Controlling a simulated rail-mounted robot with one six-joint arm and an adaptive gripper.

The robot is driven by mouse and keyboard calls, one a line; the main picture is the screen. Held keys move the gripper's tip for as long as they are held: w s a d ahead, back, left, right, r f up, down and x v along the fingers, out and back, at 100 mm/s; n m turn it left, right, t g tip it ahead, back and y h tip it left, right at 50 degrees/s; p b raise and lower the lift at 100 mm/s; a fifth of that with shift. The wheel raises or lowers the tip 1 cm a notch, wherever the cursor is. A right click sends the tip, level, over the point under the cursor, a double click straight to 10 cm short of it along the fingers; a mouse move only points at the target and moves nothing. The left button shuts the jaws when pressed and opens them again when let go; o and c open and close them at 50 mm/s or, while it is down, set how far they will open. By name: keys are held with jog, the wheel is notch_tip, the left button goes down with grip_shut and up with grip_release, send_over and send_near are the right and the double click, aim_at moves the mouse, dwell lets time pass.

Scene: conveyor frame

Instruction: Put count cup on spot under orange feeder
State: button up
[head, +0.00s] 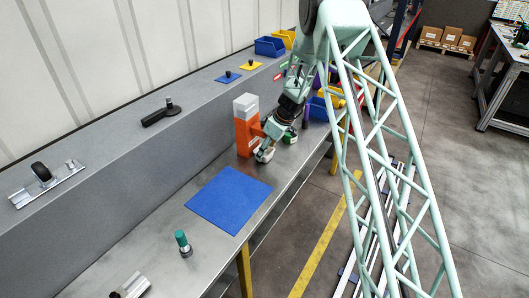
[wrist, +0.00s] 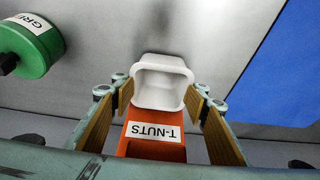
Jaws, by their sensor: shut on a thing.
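The orange feeder (head: 243,138), with a white top, stands on the steel bench in the head view. In the wrist view its orange part (wrist: 150,149) bears a T-NUTS label and shows between my fingers. My gripper (head: 264,152) is low over the bench, right beside the feeder. In the wrist view my gripper (wrist: 162,105) is shut on the white count cup (wrist: 162,84), which has an open square mouth. The cup is a small pale shape (head: 265,156) in the head view. Whether it touches the bench, and the spot under the feeder, I cannot tell.
A blue mat (head: 229,199) lies nearer on the bench, bare. A raised grey ledge (head: 110,150) runs along the wall side.

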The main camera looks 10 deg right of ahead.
jog(key=shift+f+b, duration=0.2)
jog(key=shift+b, duration=0.2)
jog(key=o, duration=0.8)
jog(key=shift+o, duration=0.2)
jog(key=shift+r+p, duration=0.25)
jog(key=shift+p, duration=0.2)
jog(key=shift+d+r, duration=0.1)
jog(key=shift+r, duration=0.1)
jog(key=v, duration=1.1)
jog(key=shift+s+r+b, duration=0.15)
jog(key=shift+r+b, duration=0.05)
jog(key=shift+b, duration=0.2)
jog(key=shift+r, duration=0.1)
